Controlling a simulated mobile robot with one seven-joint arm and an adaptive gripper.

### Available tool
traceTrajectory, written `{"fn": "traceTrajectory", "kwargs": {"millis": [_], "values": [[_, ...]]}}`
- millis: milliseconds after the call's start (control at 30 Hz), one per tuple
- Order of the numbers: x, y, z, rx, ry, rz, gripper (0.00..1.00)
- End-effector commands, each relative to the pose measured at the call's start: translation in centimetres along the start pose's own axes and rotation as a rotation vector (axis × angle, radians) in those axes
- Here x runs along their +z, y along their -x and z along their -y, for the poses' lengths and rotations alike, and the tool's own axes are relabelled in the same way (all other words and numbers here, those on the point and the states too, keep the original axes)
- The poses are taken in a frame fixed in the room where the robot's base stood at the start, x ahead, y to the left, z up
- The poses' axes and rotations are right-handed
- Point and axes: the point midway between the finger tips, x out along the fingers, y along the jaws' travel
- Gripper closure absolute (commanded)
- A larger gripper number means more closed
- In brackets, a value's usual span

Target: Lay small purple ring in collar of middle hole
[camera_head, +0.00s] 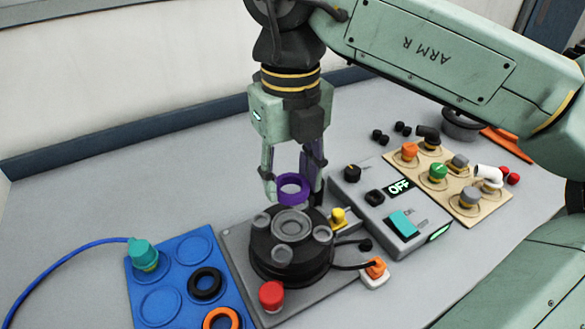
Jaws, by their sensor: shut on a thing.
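My gripper (292,186) is shut on the small purple ring (293,197). It holds the ring above the back of a round dark grey tank (262,252). The ring's opening faces partly toward the camera, and I cannot tell its exact tilt or its gap to the tank. The tank's top has a large round middle fitting with concentric rims (290,222) and several smaller grey round fittings around it. The ring is just behind the middle fitting in this view. The inside of the middle hole cannot be made out.
A blue tray (173,255) at left holds a black ring (205,284), an orange ring (221,318) and a teal fitting (144,254). A red knob (271,295) is in front of the tank. A control box (375,199) reading OFF and a board of coloured knobs (448,184) stand at right.

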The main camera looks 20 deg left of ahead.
Motion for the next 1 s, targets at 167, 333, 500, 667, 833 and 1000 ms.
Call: {"fn": "traceTrajectory", "kwargs": {"millis": [167,333,500,667,833,1000], "values": [[0.0,-1.9,0.0,0.0,0.0,0.0,0.92],[0.0,-3.6,0.0,0.0,0.001,0.0,0.92],[0.0,-4.9,0.0,0.0,0.0,-0.001,0.92],[0.0,-5.2,0.0,0.0,0.0,-0.001,0.92],[0.0,-5.1,0.0,0.0,0.001,-0.001,0.92],[0.0,-5.1,0.0,0.0,0.001,0.0,0.92]]}}
